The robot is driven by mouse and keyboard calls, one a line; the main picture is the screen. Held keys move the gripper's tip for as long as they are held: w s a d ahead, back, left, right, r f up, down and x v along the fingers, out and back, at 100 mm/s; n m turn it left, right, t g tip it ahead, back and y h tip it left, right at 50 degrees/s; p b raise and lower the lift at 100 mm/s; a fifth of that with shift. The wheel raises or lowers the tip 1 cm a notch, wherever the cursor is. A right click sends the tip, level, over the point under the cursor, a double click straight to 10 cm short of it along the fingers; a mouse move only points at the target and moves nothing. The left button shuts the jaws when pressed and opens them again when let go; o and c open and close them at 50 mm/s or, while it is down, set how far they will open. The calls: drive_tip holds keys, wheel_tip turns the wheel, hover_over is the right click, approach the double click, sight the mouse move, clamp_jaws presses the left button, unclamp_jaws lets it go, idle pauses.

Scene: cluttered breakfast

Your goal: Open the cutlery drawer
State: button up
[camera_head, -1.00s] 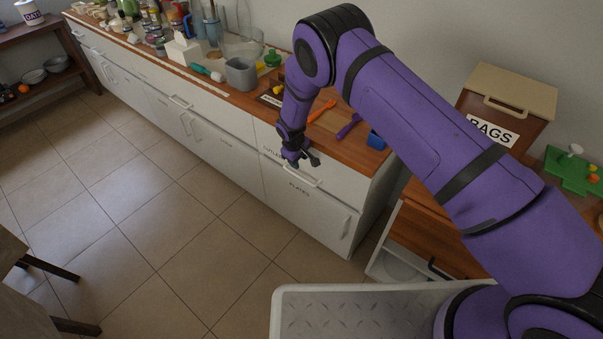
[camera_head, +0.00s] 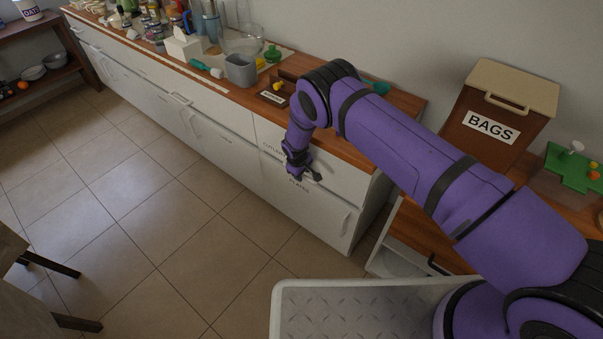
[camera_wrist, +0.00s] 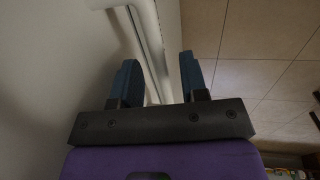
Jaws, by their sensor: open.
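The cutlery drawer (camera_head: 270,134) is the white upper front at the right end of the counter, partly labelled in view, and it looks shut. My gripper (camera_head: 303,175) is at this front, over its handle, and hides most of the handle and part of the label. In the wrist view my gripper (camera_wrist: 158,65) is open, with one blue finger on each side of the white handle bar (camera_wrist: 152,45). The bar runs between the fingers. I cannot tell whether either finger touches it.
The plates drawer (camera_head: 305,208) is directly below. The wooden counter top (camera_head: 345,150) is above, with a grey container (camera_head: 241,70) and other clutter. A brown BAGS box (camera_head: 490,125) stands at the right. The tiled floor (camera_head: 180,220) in front is clear.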

clamp_jaws()
drive_tip(key=s+a, duration=0.9)
drive_tip(key=s, duration=0.3)
drive_tip(key=s+a, duration=0.9)
drive_tip(key=s, duration=0.3)
drive_tip(key=shift+a, duration=0.35)
unclamp_jaws()
drive_tip(key=shift+r, duration=0.1)
wheel_tip(320, 180, up, 10)
drive_tip(key=s+a, duration=0.1)
drive_tip(key=shift+s+a+r, duration=0.15)
drive_tip(key=shift+s, duration=0.2)
